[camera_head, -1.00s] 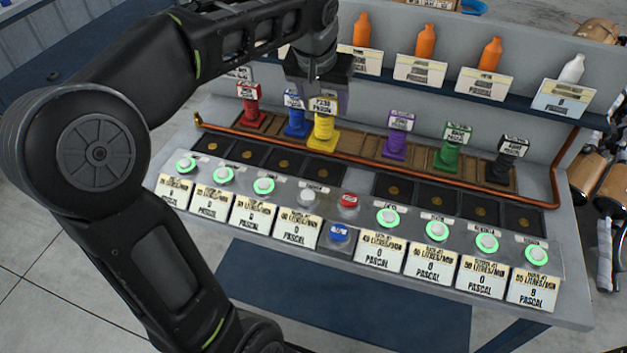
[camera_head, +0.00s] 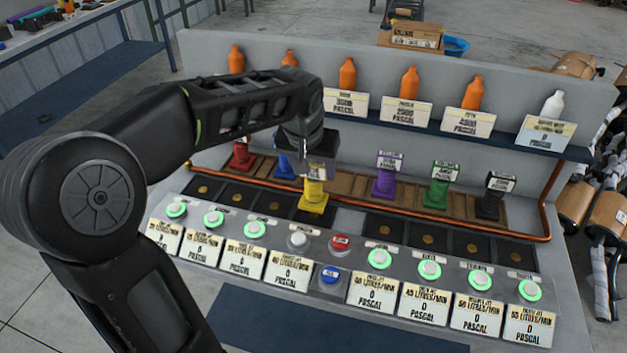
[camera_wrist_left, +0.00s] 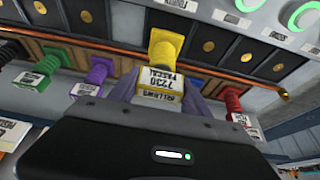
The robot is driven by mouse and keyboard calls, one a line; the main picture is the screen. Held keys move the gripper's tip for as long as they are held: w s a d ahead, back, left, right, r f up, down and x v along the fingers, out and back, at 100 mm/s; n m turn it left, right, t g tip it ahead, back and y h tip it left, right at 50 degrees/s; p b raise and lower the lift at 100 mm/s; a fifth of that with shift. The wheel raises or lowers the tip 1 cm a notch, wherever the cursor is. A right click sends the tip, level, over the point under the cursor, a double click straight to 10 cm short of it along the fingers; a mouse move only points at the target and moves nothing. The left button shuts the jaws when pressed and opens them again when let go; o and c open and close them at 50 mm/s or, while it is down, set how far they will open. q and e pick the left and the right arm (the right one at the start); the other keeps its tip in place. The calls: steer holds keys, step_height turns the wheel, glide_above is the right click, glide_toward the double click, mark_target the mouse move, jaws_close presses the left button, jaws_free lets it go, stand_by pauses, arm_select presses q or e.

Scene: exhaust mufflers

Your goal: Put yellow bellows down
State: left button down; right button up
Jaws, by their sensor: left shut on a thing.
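My left gripper (camera_head: 316,178) is shut on the yellow bellows (camera_head: 314,197) by its labelled top. The bellows is upright, its base over the fourth dark square pad from the left on the bench; I cannot tell whether it touches the pad. In the left wrist view the yellow bellows (camera_wrist_left: 167,48) sits between the two grey fingers of the left gripper (camera_wrist_left: 163,97), with its label facing the camera. My right gripper is not in view.
Red (camera_head: 241,156), blue (camera_head: 284,167), purple (camera_head: 384,184), green (camera_head: 437,192) and black bellows (camera_head: 490,204) stand along the wooden tray. A copper pipe (camera_head: 440,225) runs in front of them. Buttons (camera_head: 379,258) line the front. Orange bottles (camera_head: 347,73) stand on the shelf behind.

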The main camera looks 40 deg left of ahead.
mark_target(312, 175)
arm_select(q)
steer(key=shift+f, duration=1.85)
steer(key=shift+f, duration=0.1)
steer(key=shift+c, duration=2.4)
jaws_free()
steer(key=shift+s+r, duration=0.1)
steer(key=shift+r, duration=0.25)
steer(key=v, duration=1.1)
steer(key=shift+r+b, duration=0.25)
steer(key=shift+b, duration=0.1)
steer(key=shift+d, duration=0.1)
